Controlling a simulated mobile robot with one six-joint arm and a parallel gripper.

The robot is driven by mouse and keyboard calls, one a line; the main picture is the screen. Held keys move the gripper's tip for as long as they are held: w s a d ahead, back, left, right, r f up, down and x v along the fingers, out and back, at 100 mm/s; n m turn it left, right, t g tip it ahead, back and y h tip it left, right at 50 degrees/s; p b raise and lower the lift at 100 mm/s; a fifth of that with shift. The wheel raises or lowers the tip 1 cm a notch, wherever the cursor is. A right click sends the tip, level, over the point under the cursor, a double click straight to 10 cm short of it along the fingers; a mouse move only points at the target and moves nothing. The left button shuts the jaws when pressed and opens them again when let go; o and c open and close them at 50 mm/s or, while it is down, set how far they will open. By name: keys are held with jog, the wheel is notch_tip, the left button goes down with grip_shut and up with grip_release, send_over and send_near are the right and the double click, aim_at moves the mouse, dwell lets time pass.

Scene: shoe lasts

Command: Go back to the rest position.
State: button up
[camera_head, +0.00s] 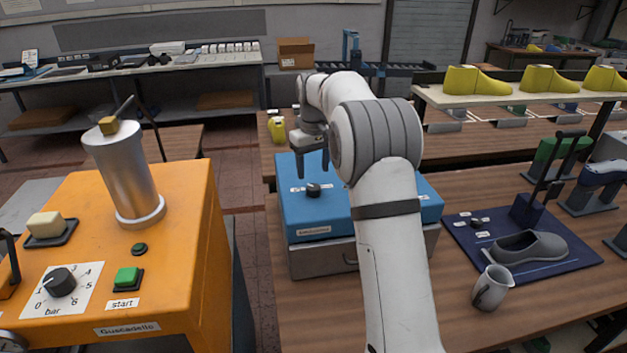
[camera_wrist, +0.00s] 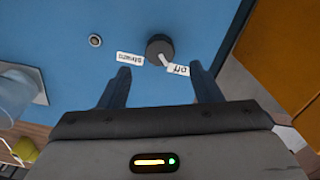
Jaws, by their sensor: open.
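My gripper (camera_head: 309,160) is open and empty above the blue box (camera_head: 303,222) on the wooden table. A small black knob (camera_head: 314,190) with white labels beside it is on the box top, just below the fingers. In the wrist view my gripper (camera_wrist: 163,82) has its two fingers apart, and the black knob (camera_wrist: 160,48) shows beyond the gap between them. Its white pointer is turned toward the label reading "off". My arm rises in front of the box and hides part of it.
An orange machine (camera_head: 190,250) with a metal cylinder (camera_head: 124,175) stands at left. At right a grey shoe (camera_head: 530,247) lies on a dark blue mat (camera_head: 580,268), with a metal jug (camera_head: 491,288) in front. Yellow lasts (camera_head: 475,80) stand on a shelf at back right.

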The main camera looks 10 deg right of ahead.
notch_tip(320, 180, up, 2)
jog(key=shift+r, duration=0.1)
jog(key=shift+s+r, duration=0.1)
jog(key=s+r+m+t, duration=0.1)
jog(key=s+r, duration=0.2)
jog(key=s, duration=0.6)
jog(key=s+r+m+t, duration=0.1)
jog(key=s+r, duration=0.2)
jog(key=s, duration=0.7)
jog(key=s+f+m, duration=0.1)
jog(key=s+f, duration=0.2)
jog(key=s, duration=0.7)
jog(key=s+f+t, duration=0.1)
jog(key=s+f, duration=0.3)
jog(key=s, duration=0.5)
jog(key=shift+s+d+m, duration=0.2)
jog(key=shift+s+m, duration=0.2)
